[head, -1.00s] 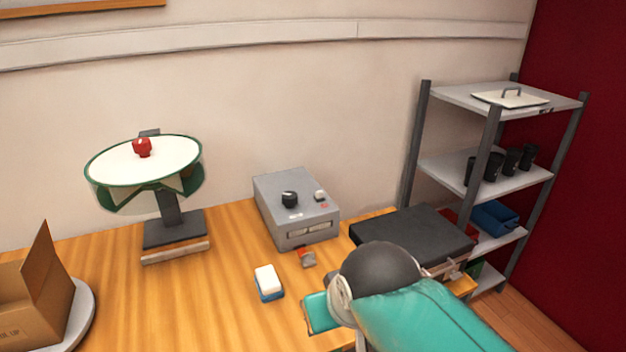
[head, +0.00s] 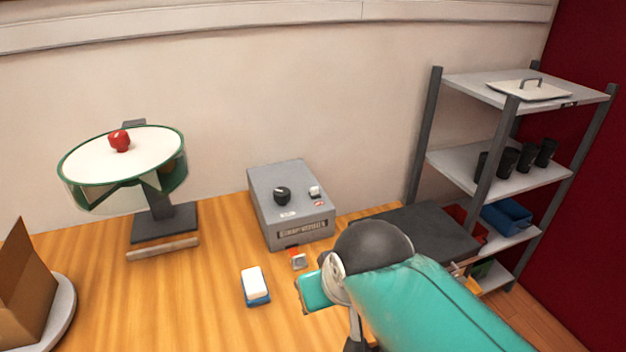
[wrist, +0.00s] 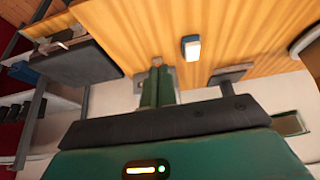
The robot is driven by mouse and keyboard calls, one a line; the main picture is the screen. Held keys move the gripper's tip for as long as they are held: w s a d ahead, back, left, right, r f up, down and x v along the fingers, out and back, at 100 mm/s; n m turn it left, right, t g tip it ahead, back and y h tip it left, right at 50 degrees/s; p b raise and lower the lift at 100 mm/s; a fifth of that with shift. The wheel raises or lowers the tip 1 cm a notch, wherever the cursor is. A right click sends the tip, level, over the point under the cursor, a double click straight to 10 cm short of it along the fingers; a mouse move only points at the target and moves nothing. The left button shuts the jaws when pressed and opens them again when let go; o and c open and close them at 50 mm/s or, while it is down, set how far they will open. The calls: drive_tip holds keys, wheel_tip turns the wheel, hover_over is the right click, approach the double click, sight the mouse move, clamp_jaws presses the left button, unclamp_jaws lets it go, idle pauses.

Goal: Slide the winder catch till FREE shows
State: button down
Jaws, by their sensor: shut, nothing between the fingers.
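No part that I can surely call the winder catch shows, and FREE is not readable anywhere. A grey box (head: 270,215) on the wooden table has a black knob (head: 282,196), a small white switch and a front window with unreadable marks. A small red and grey piece (head: 298,259) lies on the table just in front of it. My gripper (head: 314,291) is beside this piece, at its near side; its fingers are mostly hidden in the head view. In the wrist view, my gripper's green fingers (wrist: 157,82) are together and empty, with the red piece near their tips. I cannot tell whether they touch.
A blue and white block (head: 255,286) lies left of my gripper. A dark slab (head: 430,230) and a shelf rack (head: 480,160) are at right. The table's middle-left is clear.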

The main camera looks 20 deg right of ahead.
drive_tip(key=w+d+r+g, duration=0.15)
drive_tip(key=w+r, duration=0.25)
drive_tip(key=w, duration=0.7)
drive_tip(key=w+d+r+t, duration=0.1)
drive_tip(key=w+d+r, duration=0.25)
drive_tip(key=w, duration=0.75)
drive_tip(key=w+d+f, duration=0.2)
drive_tip(key=w+d, duration=0.1)
drive_tip(key=w, duration=0.4)
drive_tip(key=w+d+f+g, duration=0.1)
drive_tip(key=w+d+f, duration=0.1)
drive_tip(key=w, duration=0.5)
drive_tip(key=w+d+f, duration=0.3)
drive_tip(key=w, duration=0.4)
drive_tip(key=shift+d, duration=0.3)
drive_tip(key=shift+f, duration=0.2)
